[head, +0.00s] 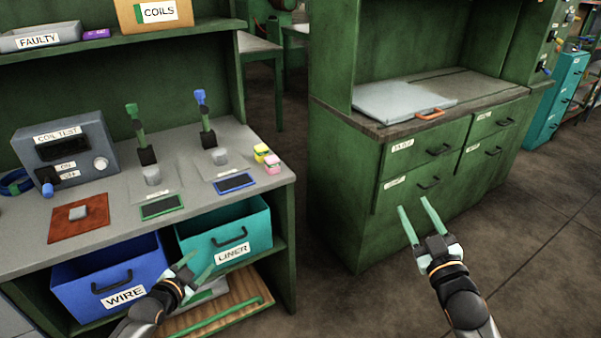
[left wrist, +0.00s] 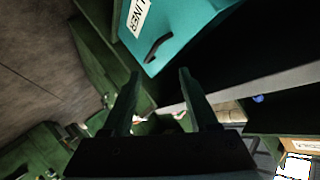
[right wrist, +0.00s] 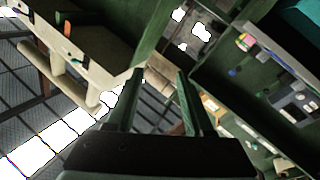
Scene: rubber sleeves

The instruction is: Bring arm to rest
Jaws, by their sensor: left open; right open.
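My left gripper (head: 192,272) is open and empty, in front of the shelf under the workbench, near the teal LINER bin (head: 250,232). In the left wrist view its two fingers (left wrist: 158,100) are apart with nothing between them, and the LINER bin (left wrist: 190,25) shows beyond them. My right gripper (head: 419,219) is open and empty, in front of the green drawer cabinet (head: 340,215). In the right wrist view its fingers (right wrist: 160,100) are spread with nothing held.
The workbench (head: 110,195) carries a coil test box (head: 65,155), two upright tools, a red mat (head: 90,222) and small yellow and pink blocks (head: 267,158). A blue WIRE bin (head: 80,275) sits below. The floor (head: 520,260) at the right is clear.

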